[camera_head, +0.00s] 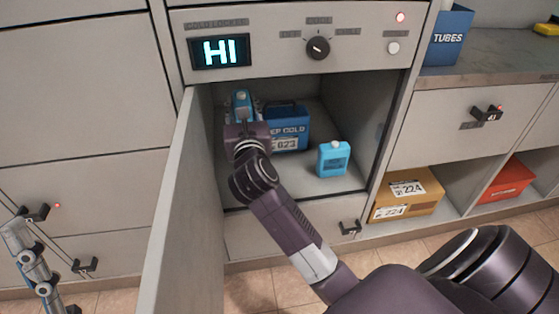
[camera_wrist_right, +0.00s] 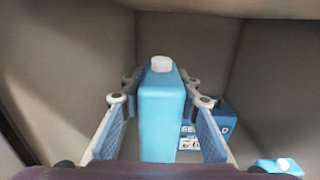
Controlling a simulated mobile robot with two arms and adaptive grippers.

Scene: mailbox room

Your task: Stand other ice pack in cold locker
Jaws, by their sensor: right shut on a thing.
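My right gripper (camera_head: 241,112) is inside the open cold locker (camera_head: 345,105), near its left wall. In the right wrist view the gripper (camera_wrist_right: 160,110) is shut on a light-blue ice pack (camera_wrist_right: 161,105) with a white cap, held upright between its fingers. In the head view only the top of this pack (camera_head: 241,97) shows. Whether its base touches the locker floor is hidden. Another light-blue ice pack (camera_head: 333,158) stands upright on the locker floor at the right. A dark-blue box marked as keep cold (camera_head: 290,125) stands between them, farther back. My left gripper (camera_head: 15,232) is at the far left, its fingers unclear.
The locker door (camera_head: 185,205) is swung open on the left. The panel above has a display (camera_head: 220,52) reading HI, a knob (camera_head: 318,48) and a red light. A tan box (camera_head: 405,194) and a red box (camera_head: 506,180) sit in shelves at the right.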

